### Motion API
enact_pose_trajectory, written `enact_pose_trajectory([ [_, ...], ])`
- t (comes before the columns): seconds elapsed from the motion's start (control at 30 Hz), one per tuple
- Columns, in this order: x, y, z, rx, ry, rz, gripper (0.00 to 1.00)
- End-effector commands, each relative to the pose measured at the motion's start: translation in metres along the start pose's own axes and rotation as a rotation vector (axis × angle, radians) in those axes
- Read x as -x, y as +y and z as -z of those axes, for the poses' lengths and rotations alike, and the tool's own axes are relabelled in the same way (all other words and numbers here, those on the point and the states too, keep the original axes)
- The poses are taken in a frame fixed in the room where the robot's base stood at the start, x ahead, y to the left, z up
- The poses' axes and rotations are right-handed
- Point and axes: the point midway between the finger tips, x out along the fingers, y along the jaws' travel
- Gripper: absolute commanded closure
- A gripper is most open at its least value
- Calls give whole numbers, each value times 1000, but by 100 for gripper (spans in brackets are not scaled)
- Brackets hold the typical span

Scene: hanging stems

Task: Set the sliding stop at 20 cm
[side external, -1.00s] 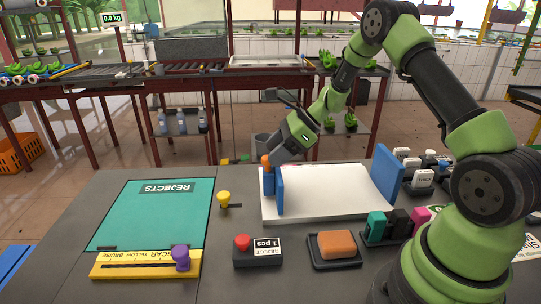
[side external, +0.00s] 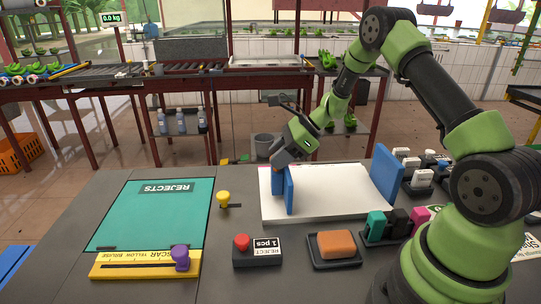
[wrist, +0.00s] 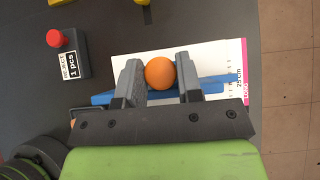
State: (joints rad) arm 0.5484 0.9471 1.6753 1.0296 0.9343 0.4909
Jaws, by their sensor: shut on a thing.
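The sliding stop is a blue upright plate (side external: 289,190) on a white board (side external: 335,192), towards the board's left end in the side view. It shows as a blue bar (wrist: 215,83) in the wrist view. Its orange round knob (wrist: 160,73) sits between the fingers of my gripper (wrist: 159,70), which is shut on it. In the side view my gripper (side external: 282,168) is at the top of the stop and the knob is hidden. A scale (wrist: 239,85) with ticks runs along the board's edge; the bar's end lies near the "25 cm" mark.
A second blue plate (side external: 388,173) stands at the board's right end. A red-button box (side external: 257,250), an orange block in a tray (side external: 334,247) and a yellow knob (side external: 223,198) are nearby. The board between the two blue plates is clear.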

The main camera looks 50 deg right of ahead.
Motion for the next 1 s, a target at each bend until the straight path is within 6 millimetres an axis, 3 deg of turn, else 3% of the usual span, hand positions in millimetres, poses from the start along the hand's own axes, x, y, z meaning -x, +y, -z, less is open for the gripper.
enact_pose_trajectory([
  [0.2, 30, -1, 29, -6, -1, 5, 100],
  [0.57, 34, 0, 33, 1, -1, 2, 100],
  [0.6, 34, 0, 33, 1, -1, 2, 58],
  [0.67, 34, 0, 33, 1, -1, 2, 44],
  [1.0, 38, 0, 33, 0, -1, 4, 44],
])
